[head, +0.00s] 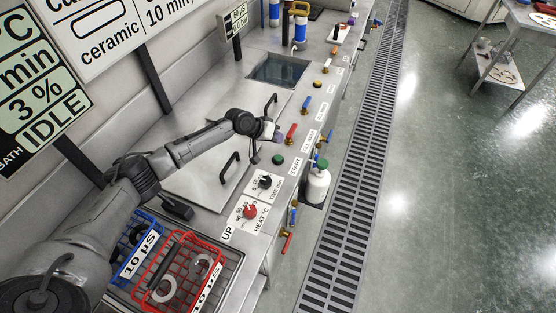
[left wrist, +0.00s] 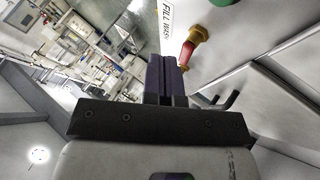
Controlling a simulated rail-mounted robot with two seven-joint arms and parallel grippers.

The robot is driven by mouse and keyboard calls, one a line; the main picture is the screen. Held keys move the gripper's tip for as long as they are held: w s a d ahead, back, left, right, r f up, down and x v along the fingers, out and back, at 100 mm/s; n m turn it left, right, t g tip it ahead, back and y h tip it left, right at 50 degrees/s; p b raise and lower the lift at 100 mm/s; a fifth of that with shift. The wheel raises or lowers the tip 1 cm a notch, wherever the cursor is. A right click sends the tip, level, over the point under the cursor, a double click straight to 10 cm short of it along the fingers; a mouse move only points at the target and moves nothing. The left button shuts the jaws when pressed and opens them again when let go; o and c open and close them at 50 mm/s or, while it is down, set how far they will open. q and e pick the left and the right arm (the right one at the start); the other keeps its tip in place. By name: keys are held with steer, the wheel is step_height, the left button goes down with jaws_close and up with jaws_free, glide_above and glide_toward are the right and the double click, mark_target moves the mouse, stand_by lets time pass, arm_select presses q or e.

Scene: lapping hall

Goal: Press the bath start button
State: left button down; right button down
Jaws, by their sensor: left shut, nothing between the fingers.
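The green round start button (head: 278,159) sits on the steel bench front beside the START label (head: 296,167). In the left wrist view, part of a green round thing (left wrist: 221,2), likely this button, is cut off at the top edge. My left gripper (head: 277,135) is above the bench, up the picture from the button and apart from it. Its dark fingers (left wrist: 165,62) are shut together and empty. The wall display (head: 40,105) reads IDLE. My right gripper is not in view.
A red-handled valve (head: 291,132) stands close to my left gripper; it also shows in the left wrist view (left wrist: 187,52). A black knob (head: 265,181) and a red HEAT knob (head: 249,211) are nearby. A lid with a black handle (head: 229,167) lies left of the button.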

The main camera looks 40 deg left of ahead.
arm_select(q)
steer(key=b, duration=0.4)
glide_above(277, 156)
step_height(277, 156, down, 5)
steer(key=shift+r, duration=0.1)
steer(key=shift+s+f+b, duration=0.1)
steer(key=shift+f+b, duration=0.2)
steer(key=shift+f, duration=0.55)
stand_by(0.4)
steer(key=shift+f, duration=0.4)
stand_by(0.5)
steer(key=shift+f+b, duration=0.2)
steer(key=shift+b, duration=0.1)
stand_by(0.4)
